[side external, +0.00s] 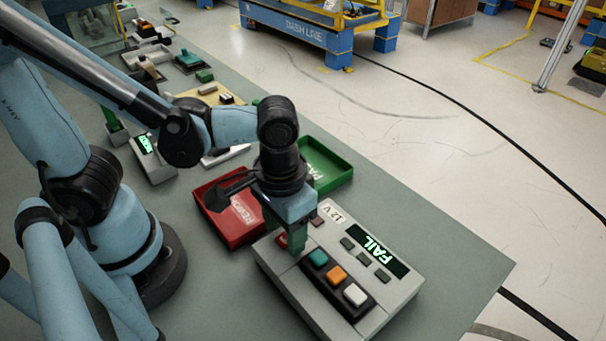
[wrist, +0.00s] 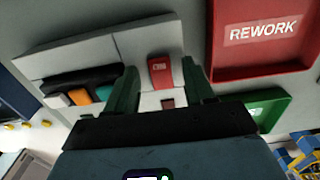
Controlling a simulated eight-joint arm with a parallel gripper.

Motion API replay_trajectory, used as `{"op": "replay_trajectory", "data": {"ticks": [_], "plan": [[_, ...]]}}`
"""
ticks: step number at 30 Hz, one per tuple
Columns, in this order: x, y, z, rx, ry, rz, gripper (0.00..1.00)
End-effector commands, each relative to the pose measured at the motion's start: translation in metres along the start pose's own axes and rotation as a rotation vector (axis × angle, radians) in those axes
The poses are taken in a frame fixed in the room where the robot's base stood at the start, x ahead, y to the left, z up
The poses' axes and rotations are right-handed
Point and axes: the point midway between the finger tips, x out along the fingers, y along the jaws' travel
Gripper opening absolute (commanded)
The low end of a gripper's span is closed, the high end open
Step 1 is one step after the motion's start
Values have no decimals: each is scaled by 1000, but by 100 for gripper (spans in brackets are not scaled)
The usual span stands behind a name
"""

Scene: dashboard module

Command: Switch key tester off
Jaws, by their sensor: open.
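The key tester (side external: 300,284) is a grey box near the table's front right edge. It has teal (side external: 318,257), orange (side external: 336,274) and white (side external: 355,295) keys, a 12 V label and a lit display (side external: 374,251) reading FAIL. My gripper (side external: 291,238) points down over its back left part. In the wrist view, the green fingers of my gripper (wrist: 162,85) are apart, one on each side of a red switch (wrist: 160,70) on the tester. The switch is mostly hidden by the fingers in the side view. I cannot tell whether a finger touches it.
A red tray (side external: 222,230) marked REWORK, whose label is clear in the wrist view (wrist: 262,55), and a green tray (side external: 330,165) lie just behind the tester. A small device (side external: 153,160) with a green display stands farther left. The table right of the tester is clear.

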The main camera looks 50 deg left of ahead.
Motion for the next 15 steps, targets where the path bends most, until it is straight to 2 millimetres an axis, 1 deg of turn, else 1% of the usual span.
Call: {"op": "replay_trajectory", "data": {"ticks": [1, 11, 15], "plan": [[0, 0, 0, 0, 0, 0, 52], [0, 0, 0, 0, 0, 0, 1], [0, 0, 0, -1, -8, 0, 0]]}}
